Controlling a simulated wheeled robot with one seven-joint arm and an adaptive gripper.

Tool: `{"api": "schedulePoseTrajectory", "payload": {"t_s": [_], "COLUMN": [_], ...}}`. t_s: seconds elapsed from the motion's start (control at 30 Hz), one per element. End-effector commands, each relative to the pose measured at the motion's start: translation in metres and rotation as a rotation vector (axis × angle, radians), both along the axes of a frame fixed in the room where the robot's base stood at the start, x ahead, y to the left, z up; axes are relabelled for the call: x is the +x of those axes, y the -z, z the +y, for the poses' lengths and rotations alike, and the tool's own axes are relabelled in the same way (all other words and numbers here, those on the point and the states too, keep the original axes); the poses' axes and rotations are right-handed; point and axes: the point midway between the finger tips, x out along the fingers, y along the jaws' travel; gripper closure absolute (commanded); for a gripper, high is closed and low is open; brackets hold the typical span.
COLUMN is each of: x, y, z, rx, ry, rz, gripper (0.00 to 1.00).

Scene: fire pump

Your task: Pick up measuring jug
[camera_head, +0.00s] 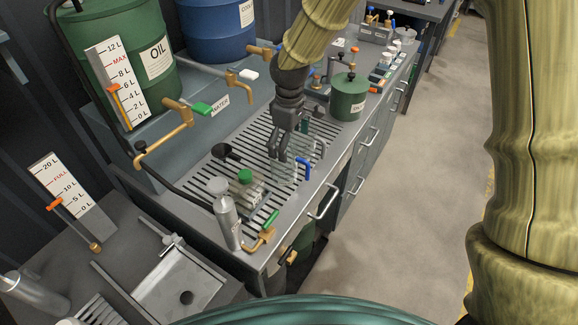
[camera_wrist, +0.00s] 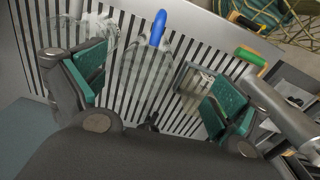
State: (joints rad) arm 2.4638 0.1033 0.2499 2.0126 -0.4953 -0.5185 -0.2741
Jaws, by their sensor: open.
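A clear measuring jug (camera_head: 284,167) with a blue handle stands on the slotted grate (camera_head: 222,168) of the bench. In the wrist view the clear jug (camera_wrist: 150,68) shows between the fingers, with its blue handle pointing away from my palm. My gripper (camera_head: 283,150) is open over the grate, its fingers pointing down close to the jug. In the wrist view my gripper (camera_wrist: 155,90) has green pads on both sides of the jug, with no clear contact visible. Parts of the jug are hard to make out because it is transparent.
Another clear vessel (camera_wrist: 95,32) stands close by the left finger. A green-capped bottle (camera_head: 247,188) and a grey cylinder (camera_head: 227,220) stand at the grate's near end. A green canister (camera_head: 348,97) stands behind. Brass taps (camera_head: 178,112) reach over the bench from the left.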

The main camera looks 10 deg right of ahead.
Motion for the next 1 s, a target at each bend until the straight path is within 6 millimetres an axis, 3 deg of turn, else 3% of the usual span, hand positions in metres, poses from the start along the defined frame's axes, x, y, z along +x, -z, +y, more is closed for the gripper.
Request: {"api": "schedulePoseTrajectory", "payload": {"t_s": [0.13,0.5,0.87,0.9,1.0], "x": [0.012,0.002,0.009,0.009,0.009], "y": [0.016,0.051,0.063,0.063,0.062], "z": [0.0,-0.002,-0.002,-0.002,-0.002], "rx": [0.0,-0.001,0.0,0.0,0.0], "ry": [0.001,0.0,0.001,0.001,0.001], "rz": [0.015,0.011,0.017,0.017,0.017], "gripper": [0.02,0.02,0.02,0.13,0.31]}}
